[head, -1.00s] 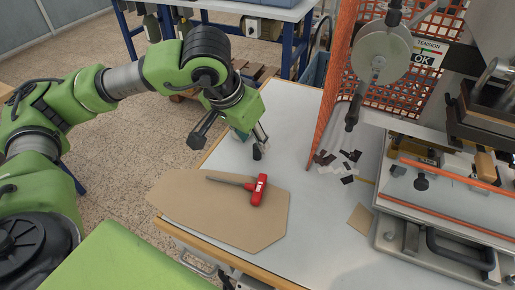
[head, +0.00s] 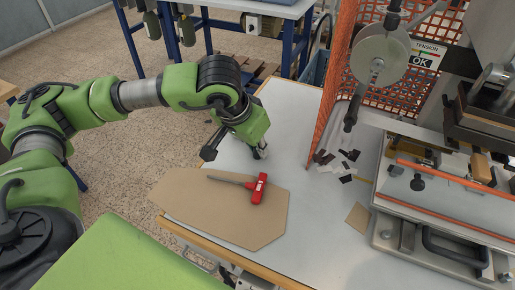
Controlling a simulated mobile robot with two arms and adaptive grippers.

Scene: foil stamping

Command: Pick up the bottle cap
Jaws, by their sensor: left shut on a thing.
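My left gripper (head: 235,151) is low over the back left of the white table, its two fingers spread around something and closed on it. The bottle cap does not show clearly now; the gripper's green and black body covers the place between the fingers, so I cannot see how it sits there. My right gripper is not in view.
A brown board (head: 222,212) lies at the table's front left with a red-handled tool (head: 257,189) on it. The stamping machine (head: 440,190) and an orange mesh guard (head: 345,95) stand right. Dark and white scraps (head: 335,164) lie by the guard.

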